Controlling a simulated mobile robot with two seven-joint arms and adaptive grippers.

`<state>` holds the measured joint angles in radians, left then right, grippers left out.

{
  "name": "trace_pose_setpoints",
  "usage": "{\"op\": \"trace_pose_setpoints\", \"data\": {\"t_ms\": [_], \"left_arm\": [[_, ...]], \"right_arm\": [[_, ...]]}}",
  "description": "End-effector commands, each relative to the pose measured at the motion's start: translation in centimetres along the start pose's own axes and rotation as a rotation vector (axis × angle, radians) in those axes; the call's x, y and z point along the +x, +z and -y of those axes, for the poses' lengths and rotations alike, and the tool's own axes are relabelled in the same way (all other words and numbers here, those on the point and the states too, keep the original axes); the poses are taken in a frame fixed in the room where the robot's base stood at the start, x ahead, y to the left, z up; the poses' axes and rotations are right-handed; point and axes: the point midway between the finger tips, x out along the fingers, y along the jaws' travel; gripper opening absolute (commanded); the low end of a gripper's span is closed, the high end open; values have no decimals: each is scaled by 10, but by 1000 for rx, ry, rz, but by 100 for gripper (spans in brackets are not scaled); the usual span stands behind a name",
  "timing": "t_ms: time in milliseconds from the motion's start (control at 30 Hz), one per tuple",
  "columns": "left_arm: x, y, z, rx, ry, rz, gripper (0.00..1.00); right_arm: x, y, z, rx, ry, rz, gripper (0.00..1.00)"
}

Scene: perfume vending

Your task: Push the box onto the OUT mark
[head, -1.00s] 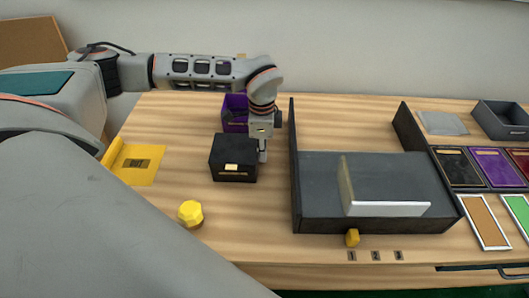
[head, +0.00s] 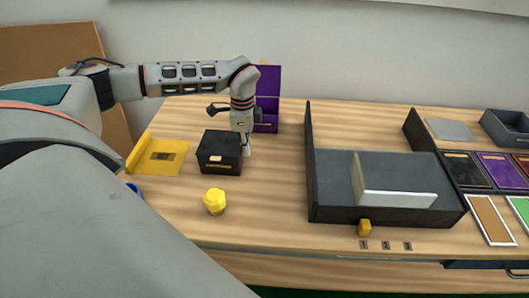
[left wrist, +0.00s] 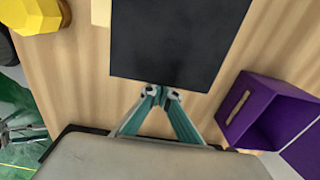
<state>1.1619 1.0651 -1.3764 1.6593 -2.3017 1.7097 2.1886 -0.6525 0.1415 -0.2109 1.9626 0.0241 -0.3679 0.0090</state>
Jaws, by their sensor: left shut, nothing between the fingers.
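The black box (head: 219,155) with a small gold label stands upright on the wooden table. Just left of it lies the yellow plate (head: 160,157) with a dark printed patch, which I take for the OUT mark; its lettering is too small to read. The box is close to the plate's right edge. My left gripper (head: 246,151) is shut and empty, pointing down at the box's right side. In the left wrist view its fingertips (left wrist: 161,92) meet the edge of the black box (left wrist: 178,40), apparently touching. My right gripper is not in view.
A purple open box (head: 266,100) stands behind my gripper. A yellow faceted knob (head: 215,201) sits in front of the black box. A large dark tray (head: 335,212) with a pale divider fills the table's middle right. A blue thing (head: 136,189) is mostly hidden by my arm.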

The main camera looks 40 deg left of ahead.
Motion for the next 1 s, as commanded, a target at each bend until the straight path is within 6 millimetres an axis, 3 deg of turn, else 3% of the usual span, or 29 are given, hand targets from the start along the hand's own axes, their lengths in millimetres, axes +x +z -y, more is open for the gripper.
{"op": "trace_pose_setpoints", "data": {"t_ms": [33,267,600,800,1000], "left_arm": [[-1,18,0,-6,1,3,0],[1,88,-1,-6,1,4,0],[3,187,-1,-5,1,6,0],[1,220,0,-2,-1,3,0],[-1,223,0,1,-2,0,0]], "right_arm": [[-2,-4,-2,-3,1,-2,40],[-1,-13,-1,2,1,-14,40],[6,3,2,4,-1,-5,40],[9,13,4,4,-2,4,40],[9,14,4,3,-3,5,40]]}}
